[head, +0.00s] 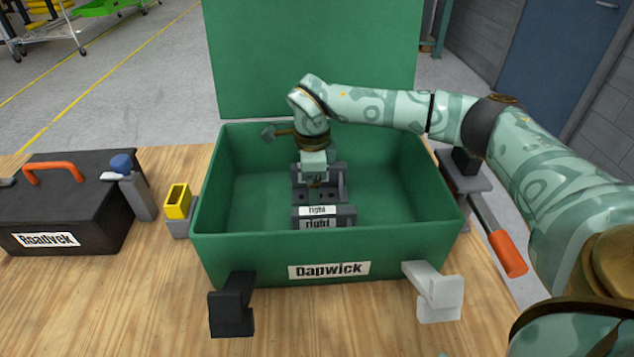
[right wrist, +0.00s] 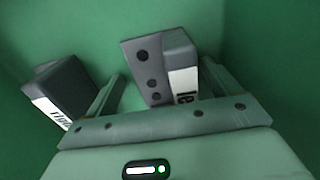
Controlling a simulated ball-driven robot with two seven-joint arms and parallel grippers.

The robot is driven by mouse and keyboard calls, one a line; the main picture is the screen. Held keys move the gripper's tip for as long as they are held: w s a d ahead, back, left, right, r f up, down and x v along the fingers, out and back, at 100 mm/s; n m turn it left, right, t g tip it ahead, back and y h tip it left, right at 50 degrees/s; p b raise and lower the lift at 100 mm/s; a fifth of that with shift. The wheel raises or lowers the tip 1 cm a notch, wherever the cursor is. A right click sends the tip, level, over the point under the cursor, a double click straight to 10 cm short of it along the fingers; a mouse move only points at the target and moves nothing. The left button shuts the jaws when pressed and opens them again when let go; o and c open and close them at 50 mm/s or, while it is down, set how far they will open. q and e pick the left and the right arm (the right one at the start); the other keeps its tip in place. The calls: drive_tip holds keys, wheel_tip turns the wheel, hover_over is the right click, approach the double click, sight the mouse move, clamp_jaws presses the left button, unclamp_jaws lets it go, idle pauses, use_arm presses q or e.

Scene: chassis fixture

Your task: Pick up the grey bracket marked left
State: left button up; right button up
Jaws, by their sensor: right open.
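The grey bracket marked left (right wrist: 163,66) shows in the right wrist view, its white label partly visible as "le". It lies between the open fingers of my right gripper (right wrist: 160,78); I cannot tell whether they touch it. In the head view this bracket (head: 340,182) is partly hidden behind my right gripper (head: 316,184), which reaches down into the green box (head: 215,215). A second grey bracket, marked right (head: 346,219), lies nearer the front of the box; it also shows at the left of the right wrist view (right wrist: 66,84). My left gripper is not in view.
The box is labelled Dapwick, with its lid (head: 318,50) up behind. A black clamp (head: 231,305) and a white clamp (head: 436,292) stick out at its front. An orange-handled tool (head: 506,252) lies right.

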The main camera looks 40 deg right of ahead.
drive_tip(key=shift+r, duration=0.1)
drive_tip(key=c, duration=1.4)
drive_tip(key=shift+o, duration=0.2)
